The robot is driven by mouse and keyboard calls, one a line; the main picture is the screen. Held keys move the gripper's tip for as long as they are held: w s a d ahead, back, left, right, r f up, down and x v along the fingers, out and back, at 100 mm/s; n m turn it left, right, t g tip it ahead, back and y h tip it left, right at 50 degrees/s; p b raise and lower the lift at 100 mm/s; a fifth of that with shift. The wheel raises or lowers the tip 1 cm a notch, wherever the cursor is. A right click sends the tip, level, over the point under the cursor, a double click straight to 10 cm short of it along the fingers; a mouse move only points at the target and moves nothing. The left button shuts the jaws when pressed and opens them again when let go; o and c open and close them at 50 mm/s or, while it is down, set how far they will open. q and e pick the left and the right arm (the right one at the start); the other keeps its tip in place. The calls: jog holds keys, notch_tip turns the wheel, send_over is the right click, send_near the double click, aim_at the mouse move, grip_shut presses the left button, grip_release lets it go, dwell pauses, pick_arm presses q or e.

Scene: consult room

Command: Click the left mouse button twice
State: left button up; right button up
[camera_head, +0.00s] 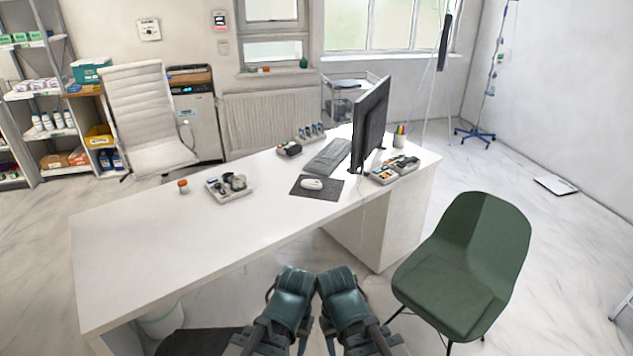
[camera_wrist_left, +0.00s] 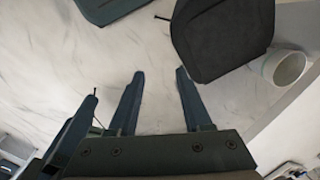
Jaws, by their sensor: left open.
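The white computer mouse (camera_head: 312,184) lies on a dark mouse pad (camera_head: 327,195) on the white desk, in front of the keyboard. In the head view my two arms come up from the bottom edge, short of the desk's front edge, and their grippers are not visible there. In the left wrist view my left gripper (camera_wrist_left: 159,74) is open and empty, its two fingers apart over the pale floor, far from the mouse.
The desk (camera_head: 150,245) also holds a keyboard (camera_head: 328,157), a monitor (camera_head: 370,125), a tray of instruments (camera_head: 229,188) and a small orange-capped bottle (camera_head: 183,187). A green chair (camera_head: 468,255) stands at the right front. A white bin (camera_wrist_left: 284,68) and dark chair (camera_wrist_left: 222,35) are below.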

pick_arm(q)
grip_shut()
dwell(1.5)
